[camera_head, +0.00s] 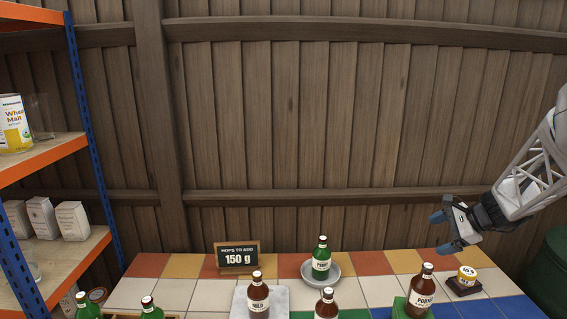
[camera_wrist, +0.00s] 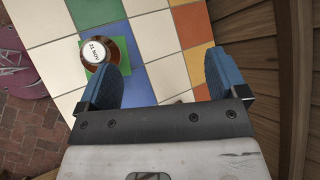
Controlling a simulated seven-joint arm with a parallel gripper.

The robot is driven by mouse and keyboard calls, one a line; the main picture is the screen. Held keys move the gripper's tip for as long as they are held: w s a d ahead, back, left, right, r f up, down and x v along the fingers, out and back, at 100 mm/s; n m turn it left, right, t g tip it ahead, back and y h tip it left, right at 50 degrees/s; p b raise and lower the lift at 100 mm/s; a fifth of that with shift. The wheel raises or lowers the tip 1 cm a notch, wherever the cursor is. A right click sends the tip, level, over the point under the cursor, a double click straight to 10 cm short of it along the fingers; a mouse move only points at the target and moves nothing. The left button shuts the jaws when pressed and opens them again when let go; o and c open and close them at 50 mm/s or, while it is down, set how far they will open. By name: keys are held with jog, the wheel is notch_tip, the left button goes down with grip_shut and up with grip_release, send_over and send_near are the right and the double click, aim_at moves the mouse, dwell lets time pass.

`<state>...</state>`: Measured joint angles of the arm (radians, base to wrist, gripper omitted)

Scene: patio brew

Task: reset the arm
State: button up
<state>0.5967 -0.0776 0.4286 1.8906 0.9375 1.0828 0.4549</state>
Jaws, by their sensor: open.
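My gripper (camera_head: 447,232) hangs at the right in the head view, above the back right part of the tiled table (camera_head: 404,260). Its two blue fingers are spread, with nothing between them. In the wrist view the open fingers (camera_wrist: 163,62) frame bare table tiles. A brown bottle (camera_wrist: 92,48) with a dated cap stands on a green square, beside and partly behind the left finger there. In the head view, a brown Porter bottle (camera_head: 421,291) stands on a green square below and left of my gripper.
A green bottle (camera_head: 321,259) stands on a grey dish (camera_head: 307,270). Other bottles line the front. A sign (camera_head: 237,257) reads 150 g. A wooden fence rises behind; shelves (camera_head: 45,160) stand left.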

jog(key=s+a+r+n+g+h, duration=0.1)
jog(key=s+a+r+n+h, duration=0.1)
jog(key=s+a+r+n, duration=0.4)
jog(key=s+a+r+n+h, duration=0.1)
jog(key=s+a+r+n, duration=0.15)
jog(key=s+a, duration=0.6)
jog(key=s+a+r+n+g+h, duration=0.1)
jog(key=s+a+r+n+h, duration=0.1)
jog(key=s+a+r+n, duration=0.45)
jog(key=s+a+n+t+h, duration=0.1)
jog(key=s+a+n, duration=0.15)
jog(key=s, duration=0.35)
jog(key=s+a+n+t+h, duration=0.1)
jog(key=s+a, duration=0.2)
jog(key=s, duration=0.4)
notch_tip(320, 180, down, 10)
jog(key=w+g, duration=0.1)
jog(key=g, duration=0.2)
jog(key=shift+w, duration=0.35)
jog(key=shift+r+m, duration=0.1)
jog(key=shift+m, duration=0.15)
